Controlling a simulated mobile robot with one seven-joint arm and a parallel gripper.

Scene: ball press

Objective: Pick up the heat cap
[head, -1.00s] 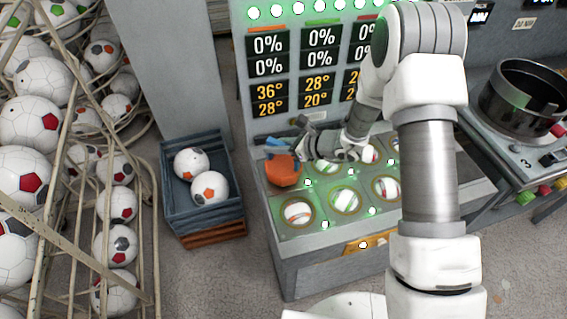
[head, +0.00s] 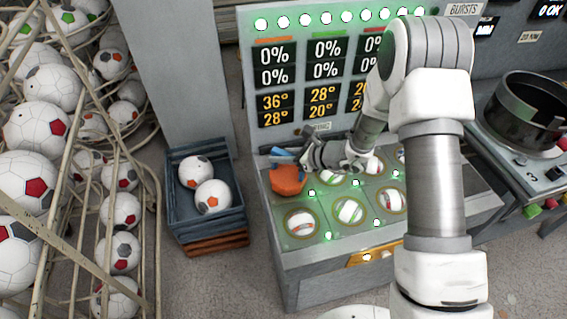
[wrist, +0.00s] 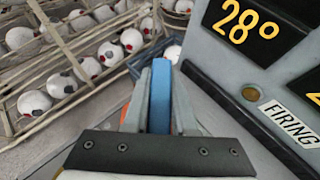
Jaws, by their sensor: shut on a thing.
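The heat cap is an orange piece (head: 288,180) with a blue handle (head: 283,152), at the back left of the machine's top in the head view. My gripper (head: 300,156) reaches it from the right. In the wrist view the blue handle (wrist: 160,95) stands upright between my two grey fingers (wrist: 160,100), which are shut on it. A sliver of the orange part (wrist: 125,113) shows beyond the left finger. I cannot tell whether the cap's underside touches the machine top.
Several striped balls, one here (head: 350,211), sit in round sockets on the machine top. The display panel (head: 310,75) rises close behind my gripper. A blue crate (head: 210,234) with two balls stands left of the machine. A metal rack of balls (head: 125,215) is further left.

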